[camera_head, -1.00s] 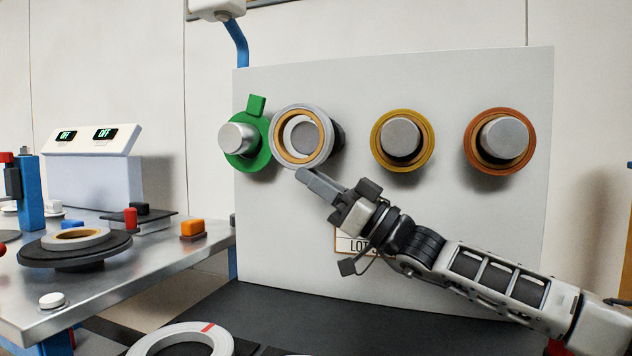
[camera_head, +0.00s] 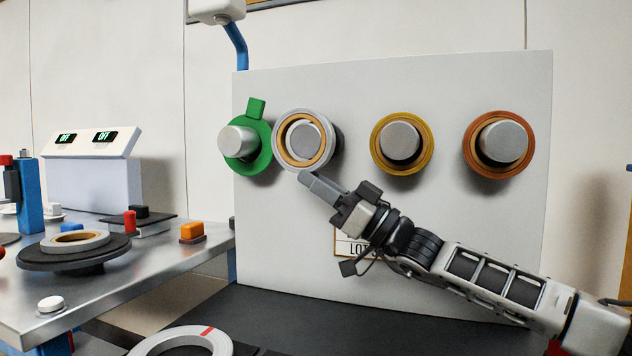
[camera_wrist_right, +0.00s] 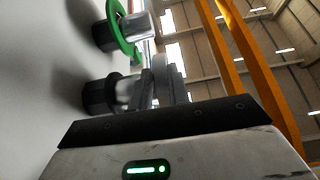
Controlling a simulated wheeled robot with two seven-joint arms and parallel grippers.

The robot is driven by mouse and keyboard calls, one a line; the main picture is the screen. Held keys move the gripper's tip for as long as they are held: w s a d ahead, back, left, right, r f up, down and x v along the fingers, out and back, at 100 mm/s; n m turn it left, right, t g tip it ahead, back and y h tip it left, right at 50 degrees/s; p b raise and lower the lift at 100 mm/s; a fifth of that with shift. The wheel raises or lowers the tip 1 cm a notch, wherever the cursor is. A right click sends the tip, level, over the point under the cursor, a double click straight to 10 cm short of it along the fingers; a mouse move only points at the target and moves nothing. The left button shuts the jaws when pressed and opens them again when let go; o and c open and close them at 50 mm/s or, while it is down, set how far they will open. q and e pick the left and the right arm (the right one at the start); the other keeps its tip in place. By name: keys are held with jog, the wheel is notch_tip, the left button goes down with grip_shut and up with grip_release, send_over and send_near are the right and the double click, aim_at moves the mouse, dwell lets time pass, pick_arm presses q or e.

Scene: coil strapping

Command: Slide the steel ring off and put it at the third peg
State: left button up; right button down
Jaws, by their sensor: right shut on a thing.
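The steel ring (camera_head: 281,152), grey with a tan inner band, is upright at the second peg (camera_head: 305,139) from the left on the white panel. The peg's end shows through its hole. My right gripper (camera_head: 308,178) is shut on the ring's lower rim. In the right wrist view the ring (camera_wrist_right: 161,78) is edge-on, out near the tip of the peg (camera_wrist_right: 127,91) and away from the panel. I cannot tell whether it still surrounds the tip. The third peg (camera_head: 400,139) has a yellow ring (camera_head: 376,146) around it. My left gripper is not in view.
The first peg (camera_head: 235,141) carries a green ring with a tab (camera_head: 262,156). The fourth peg (camera_head: 503,141) has an orange ring (camera_head: 469,150). A loose pale ring with a red mark (camera_head: 222,344) lies below. A steel table (camera_head: 150,270) stands at the left.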

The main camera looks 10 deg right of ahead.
jog(key=shift+w+d+r+p, duration=0.1)
jog(key=shift+w+d+p, duration=0.45)
jog(key=shift+w, duration=0.35)
jog(key=shift+w+d+r+p, duration=0.1)
jog(key=shift+w+d+p, duration=0.3)
jog(key=shift+w+d, duration=0.35)
jog(key=c, duration=1.3)
grip_release()
jog(key=shift+w+a+f, duration=0.1)
jog(key=shift+w+a, duration=0.05)
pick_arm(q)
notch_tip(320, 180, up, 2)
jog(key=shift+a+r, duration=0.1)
pick_arm(e)
jog(key=shift+o, duration=0.2)
jog(key=shift+f, duration=0.15)
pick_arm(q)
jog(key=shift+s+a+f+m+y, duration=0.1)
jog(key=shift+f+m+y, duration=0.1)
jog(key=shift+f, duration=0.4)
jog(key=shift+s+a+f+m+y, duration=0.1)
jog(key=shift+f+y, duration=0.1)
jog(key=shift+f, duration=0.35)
pick_arm(e)
jog(key=v, duration=1.2)
